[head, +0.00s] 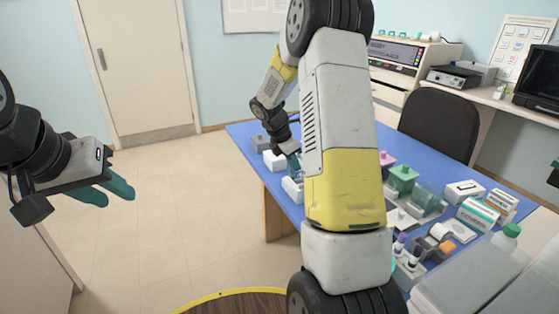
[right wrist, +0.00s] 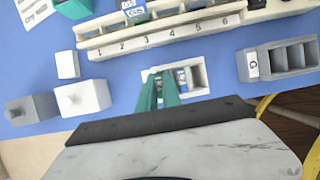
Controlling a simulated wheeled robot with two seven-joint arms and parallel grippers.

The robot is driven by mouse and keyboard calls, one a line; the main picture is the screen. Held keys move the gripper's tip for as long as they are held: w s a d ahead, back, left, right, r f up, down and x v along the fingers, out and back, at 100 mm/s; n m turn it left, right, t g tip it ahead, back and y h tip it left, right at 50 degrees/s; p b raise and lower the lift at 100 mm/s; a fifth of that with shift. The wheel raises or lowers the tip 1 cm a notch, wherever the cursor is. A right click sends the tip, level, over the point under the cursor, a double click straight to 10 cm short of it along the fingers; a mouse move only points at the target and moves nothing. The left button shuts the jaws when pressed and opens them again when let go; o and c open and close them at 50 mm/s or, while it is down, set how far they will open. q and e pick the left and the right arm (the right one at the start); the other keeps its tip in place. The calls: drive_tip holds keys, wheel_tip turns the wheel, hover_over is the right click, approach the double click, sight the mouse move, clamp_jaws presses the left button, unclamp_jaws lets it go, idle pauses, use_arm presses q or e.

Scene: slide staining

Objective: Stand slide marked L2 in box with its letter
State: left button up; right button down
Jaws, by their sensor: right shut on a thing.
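My right gripper (right wrist: 159,82) has its teal fingers pointing down into a small white compartmented box (right wrist: 196,72) in the right wrist view. It is shut on a slide that is mostly hidden between the fingers, and I cannot read its mark. Another blue-labelled piece shows in the box just right of the fingers. The box's letter is hidden behind the fingers. A grey compartmented box marked G (right wrist: 252,65) stands to the right. In the head view my right gripper (head: 296,164) is over the table's left part. My left gripper (head: 108,190) hangs empty off the table, its teal fingers apart.
A long white rack with numbered slots (right wrist: 150,40) lies behind the white box and holds labelled slides. A grey knobbed block (right wrist: 32,108) and a white knobbed block (right wrist: 85,97) stand left. Jars and boxes crowd the right of the blue table (head: 245,130).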

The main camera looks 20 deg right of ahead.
drive_tip(key=shift+f, duration=0.1)
drive_tip(key=c, duration=1.5)
unclamp_jaws()
drive_tip(key=shift+o, duration=0.2)
drive_tip(key=v, duration=0.7)
drive_tip(key=shift+a+r, duration=0.2)
drive_tip(key=shift+r, duration=0.15)
drive_tip(key=s+a+r+m+t+y, duration=0.1)
drive_tip(key=s+a+r+m, duration=0.3)
drive_tip(key=s, duration=0.5)
drive_tip(key=s+a+r+m+t+y, duration=0.2)
drive_tip(key=s+a+r+m+y, duration=0.1)
drive_tip(key=s+m, duration=0.5)
drive_tip(key=s+a+r+m+t+y, duration=0.2)
drive_tip(key=s+a+r+m, duration=0.2)
drive_tip(key=s, duration=0.5)
drive_tip(key=r+m, duration=0.1)
drive_tip(key=m, duration=0.1)
drive_tip(key=shift+s+a+r+m, duration=0.3)
drive_tip(key=shift+r, duration=0.1)
